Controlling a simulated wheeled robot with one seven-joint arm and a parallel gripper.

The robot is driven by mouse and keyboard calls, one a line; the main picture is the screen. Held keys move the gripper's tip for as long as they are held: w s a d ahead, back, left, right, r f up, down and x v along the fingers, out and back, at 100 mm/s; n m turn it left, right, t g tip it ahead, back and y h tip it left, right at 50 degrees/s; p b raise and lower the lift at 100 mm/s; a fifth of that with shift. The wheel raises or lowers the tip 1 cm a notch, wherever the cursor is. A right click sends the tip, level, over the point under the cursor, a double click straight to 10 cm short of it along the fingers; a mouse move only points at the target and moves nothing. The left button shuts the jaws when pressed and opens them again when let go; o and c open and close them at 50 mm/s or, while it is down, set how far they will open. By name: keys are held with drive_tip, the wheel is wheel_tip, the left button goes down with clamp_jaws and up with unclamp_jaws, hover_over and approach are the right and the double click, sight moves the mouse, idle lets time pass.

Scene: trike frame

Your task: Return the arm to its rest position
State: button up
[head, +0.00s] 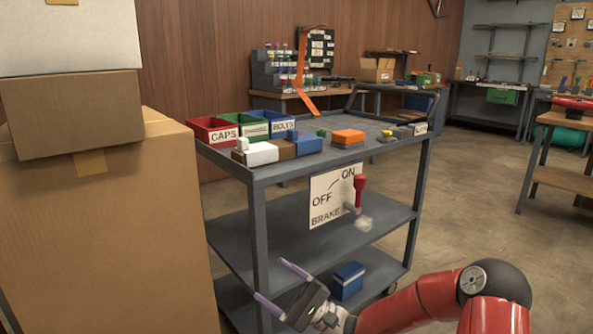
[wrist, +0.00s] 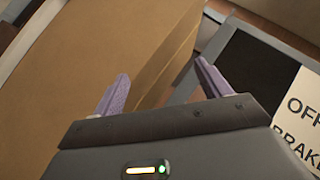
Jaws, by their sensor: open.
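My gripper (head: 275,283) is at the lower middle of the head view, in front of the cart's left leg and lower shelf. Its two pale purple fingers are apart, with nothing between them. In the wrist view my gripper (wrist: 160,88) points toward the edge of a cardboard box, and its fingers are spread and empty. My red arm reaches in from the lower right of the head view. The grey cart (head: 257,218) carries a brake sign (head: 325,205) marked ON and OFF, with a red lever (head: 359,192) standing upright on the sign's right side.
Stacked cardboard boxes (head: 100,225) stand close on the left. Red, green and blue bins (head: 215,133) and several small blocks sit on the cart top. A blue box (head: 348,280) is on the lower shelf near my gripper. Open floor (head: 490,215) lies to the right.

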drive_tip(key=s+n+g+h+p, duration=0.2)
drive_tip(key=s+n+g+h, duration=0.95)
drive_tip(key=s, duration=0.65)
drive_tip(key=s+d+r+t+h, duration=0.2)
drive_tip(key=d+r+t+h, duration=0.1)
drive_tip(key=d, duration=0.3)
drive_tip(key=s+d+r+m+t+h+p, duration=0.1)
drive_tip(key=s+d+r+t+h, duration=0.2)
drive_tip(key=d, duration=0.4)
drive_tip(key=s+d+r+m+t+h+p, duration=0.1)
drive_tip(key=s+d+r+t+h, duration=0.2)
drive_tip(key=d+t+h, duration=0.2)
drive_tip(key=shift+s+d+h, duration=0.2)
drive_tip(key=shift+d+h, duration=0.45)
drive_tip(key=shift+d, duration=0.15)
